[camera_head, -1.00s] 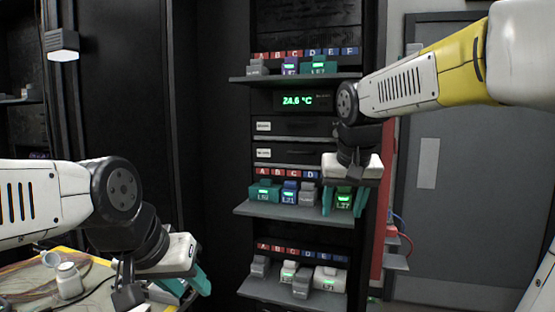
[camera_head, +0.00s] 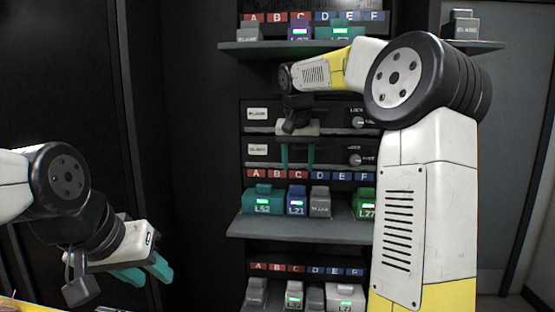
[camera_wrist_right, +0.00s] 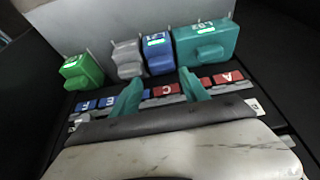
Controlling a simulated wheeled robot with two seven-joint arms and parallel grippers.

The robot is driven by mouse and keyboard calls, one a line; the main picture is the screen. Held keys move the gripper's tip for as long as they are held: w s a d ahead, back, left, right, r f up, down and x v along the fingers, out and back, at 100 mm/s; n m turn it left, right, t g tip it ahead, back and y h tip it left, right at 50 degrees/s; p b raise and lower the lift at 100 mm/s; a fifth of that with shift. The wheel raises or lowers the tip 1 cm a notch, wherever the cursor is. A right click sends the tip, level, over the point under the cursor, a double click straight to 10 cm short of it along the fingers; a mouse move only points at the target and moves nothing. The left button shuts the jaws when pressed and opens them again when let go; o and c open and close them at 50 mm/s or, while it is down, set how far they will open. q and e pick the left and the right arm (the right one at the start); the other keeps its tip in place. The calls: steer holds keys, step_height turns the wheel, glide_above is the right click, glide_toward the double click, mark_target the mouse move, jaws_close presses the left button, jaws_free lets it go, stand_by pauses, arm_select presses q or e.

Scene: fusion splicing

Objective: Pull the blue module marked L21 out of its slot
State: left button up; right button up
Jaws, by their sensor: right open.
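The blue module L21 (camera_head: 297,201) sits in the middle shelf row, between the teal module L52 (camera_head: 263,202) and a grey blank module (camera_head: 320,203). It also shows in the right wrist view (camera_wrist_right: 158,57), upside down, beyond the fingertips. My right gripper (camera_head: 298,166) is open and empty, with its teal fingers pointing down above the row, near the letter labels. In the right wrist view its fingers (camera_wrist_right: 160,84) stand apart, short of the blue module. My left gripper (camera_head: 148,272) is at the lower left, away from the rack, its teal fingers seen side-on.
The green module L27 (camera_head: 366,203) stands to the right on the middle shelf (camera_head: 300,229), partly behind my right arm. Upper (camera_head: 262,48) and lower rows hold more modules. Drawer fronts (camera_head: 257,150) lie behind my right gripper.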

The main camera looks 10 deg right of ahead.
mark_target(298, 186)
steer(key=shift+w, duration=0.15)
steer(key=x, duration=0.7)
steer(key=shift+w+f, duration=0.15)
steer(key=shift+f, duration=0.2)
jaws_close()
